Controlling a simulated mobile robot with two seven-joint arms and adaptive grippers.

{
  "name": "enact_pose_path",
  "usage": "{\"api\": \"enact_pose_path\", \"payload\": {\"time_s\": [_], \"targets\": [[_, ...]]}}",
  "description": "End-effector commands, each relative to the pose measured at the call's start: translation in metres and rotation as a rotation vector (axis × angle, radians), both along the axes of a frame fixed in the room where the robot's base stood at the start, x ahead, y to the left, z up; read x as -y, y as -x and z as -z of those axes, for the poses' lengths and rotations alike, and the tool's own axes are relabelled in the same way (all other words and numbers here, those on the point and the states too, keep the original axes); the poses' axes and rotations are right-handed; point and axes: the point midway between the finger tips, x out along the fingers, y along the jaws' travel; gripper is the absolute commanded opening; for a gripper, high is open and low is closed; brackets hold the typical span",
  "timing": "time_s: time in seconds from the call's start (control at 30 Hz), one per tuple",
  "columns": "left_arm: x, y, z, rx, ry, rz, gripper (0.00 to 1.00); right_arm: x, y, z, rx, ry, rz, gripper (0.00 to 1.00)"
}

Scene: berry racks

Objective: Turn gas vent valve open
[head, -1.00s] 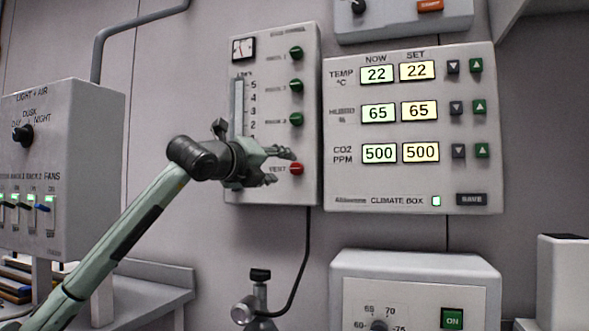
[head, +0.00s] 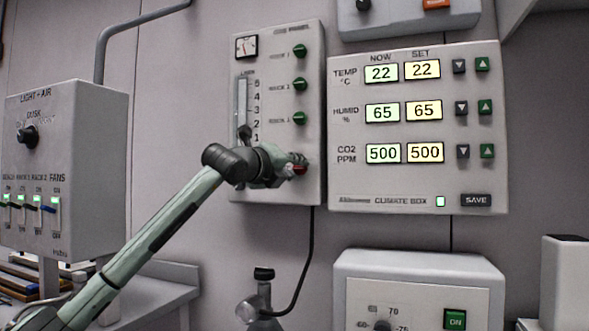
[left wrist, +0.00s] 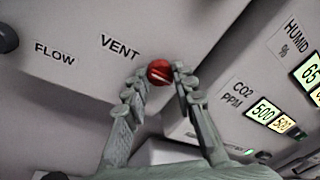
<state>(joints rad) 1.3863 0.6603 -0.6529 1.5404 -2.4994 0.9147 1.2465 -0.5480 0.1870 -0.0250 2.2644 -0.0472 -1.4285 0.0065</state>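The red vent knob (head: 300,170) is at the lower right of the gas panel (head: 315,150). In the left wrist view the red knob (left wrist: 160,72) sits right of the word VENT, with a pale mark across its face. My left gripper (head: 294,166) is at the knob. In the left wrist view its two fingers (left wrist: 160,78) are parted, one on each side of the knob. I cannot tell whether they touch it. In the head view the gripper partly hides the knob and the panel's lower part. My right gripper is not in view.
Several green knobs (head: 300,84) line the panel above the vent. The climate box (head: 412,185) with its lit displays is close on the right. A switch box (head: 75,160) stands at the left. A black hose (head: 311,240) hangs below the panel.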

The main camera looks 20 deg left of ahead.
Motion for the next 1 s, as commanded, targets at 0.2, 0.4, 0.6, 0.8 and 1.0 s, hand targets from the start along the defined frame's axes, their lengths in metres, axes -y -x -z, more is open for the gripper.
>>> {"api": "enact_pose_path", "payload": {"time_s": [0.2, 0.4, 0.6, 0.8, 1.0], "targets": [[0.0, 0.0, 0.0, 0.0, -0.001, 0.0, 0.0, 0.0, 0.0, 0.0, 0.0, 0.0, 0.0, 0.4], [0.0, 0.0, 0.0, 0.0, -0.029, 0.001, 0.0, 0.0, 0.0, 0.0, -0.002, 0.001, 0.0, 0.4], [0.001, 0.0, 0.001, 0.003, -0.125, 0.001, 0.0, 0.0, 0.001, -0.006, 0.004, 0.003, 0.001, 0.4], [0.001, 0.0, -0.001, 0.009, -0.287, 0.002, 0.0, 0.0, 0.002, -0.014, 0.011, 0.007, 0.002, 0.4], [0.001, 0.0, -0.002, 0.016, -0.478, 0.001, 0.0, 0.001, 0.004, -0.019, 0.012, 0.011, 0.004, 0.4]]}}
